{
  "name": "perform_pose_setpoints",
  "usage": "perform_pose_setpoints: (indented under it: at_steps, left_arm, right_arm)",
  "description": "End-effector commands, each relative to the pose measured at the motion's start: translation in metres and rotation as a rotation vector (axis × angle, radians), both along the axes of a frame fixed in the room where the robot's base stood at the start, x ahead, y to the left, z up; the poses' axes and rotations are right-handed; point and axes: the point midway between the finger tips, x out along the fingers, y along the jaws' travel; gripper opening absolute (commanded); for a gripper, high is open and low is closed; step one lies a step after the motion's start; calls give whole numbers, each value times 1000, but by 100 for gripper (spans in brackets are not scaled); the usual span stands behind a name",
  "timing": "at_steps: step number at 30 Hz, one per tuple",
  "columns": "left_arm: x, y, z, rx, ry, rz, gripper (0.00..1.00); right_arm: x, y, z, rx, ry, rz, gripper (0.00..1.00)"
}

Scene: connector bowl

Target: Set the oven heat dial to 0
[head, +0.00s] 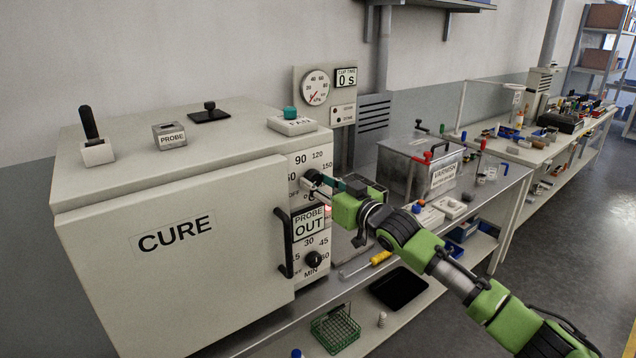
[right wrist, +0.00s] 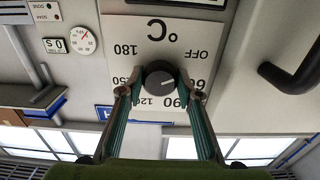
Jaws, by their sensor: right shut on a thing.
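The oven heat dial (right wrist: 160,78) is a round black knob on a white panel marked °C, with OFF and 60 to 180 around it. The wrist view shows it upside down. My right gripper (right wrist: 160,83) is shut on the dial, one finger on each side. A small pale mark shows on the knob's face; the exact setting is hard to read. In the head view my right gripper (head: 315,181) reaches the upper front panel of the white CURE oven (head: 170,270) and partly hides the dial. My left gripper is out of view.
A PROBE OUT display (head: 308,224) and a lower MIN dial (head: 313,259) sit below the heat dial. The black oven door handle (head: 284,242) stands out to their left. A metal VARNISH box (head: 420,165) stands to the right on the bench.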

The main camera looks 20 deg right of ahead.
Motion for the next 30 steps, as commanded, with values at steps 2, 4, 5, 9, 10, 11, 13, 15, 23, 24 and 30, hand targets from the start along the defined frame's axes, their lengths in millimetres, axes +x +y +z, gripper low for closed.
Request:
perform_pose_setpoints:
  at_steps: [2,4,5,9,10,11,13,15,23,24,30]
  left_arm:
    - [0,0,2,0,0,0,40]
    - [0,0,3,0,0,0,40]
    - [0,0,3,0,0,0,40]
    - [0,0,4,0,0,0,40]
    - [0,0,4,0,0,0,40]
    - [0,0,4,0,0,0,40]
    - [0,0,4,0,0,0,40]
    - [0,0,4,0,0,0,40]
    - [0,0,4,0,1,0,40]
    - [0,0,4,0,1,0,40]
    - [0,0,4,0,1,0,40]
  right_arm:
    - [0,-1,1,-45,-16,-1,11]
    - [0,-1,1,-80,-29,-1,11]
    - [0,-1,1,-92,-33,0,11]
    - [0,-1,1,-140,-52,-1,11]
    - [0,-1,1,-147,-55,-1,11]
    - [0,-1,1,-155,-57,-1,11]
    - [0,-1,1,-167,-62,-1,11]
    - [0,-1,0,-175,-64,0,11]
    - [0,-1,0,-181,-66,-1,11]
    - [0,-1,0,-181,-66,-1,11]
    - [0,-1,0,-181,-66,-1,49]
